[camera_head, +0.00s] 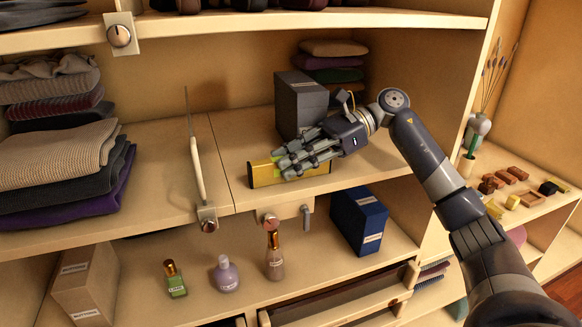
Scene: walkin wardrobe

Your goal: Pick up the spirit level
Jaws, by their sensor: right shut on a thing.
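The spirit level (264,176) is a yellow bar with a green part. It is low over or on the middle shelf, close to the shelf's front edge. My right gripper (295,162) reaches in from the right and is shut on the spirit level. Its fingers hide the middle of the bar. I cannot tell whether the bar touches the shelf. My left gripper is not in view.
A grey box (299,103) stands just behind my right gripper. Folded clothes (55,150) are stacked at the left. A thin upright handle (195,150) rises at the shelf's front. Bottles (225,274) and a blue box (358,220) stand on the lower shelf.

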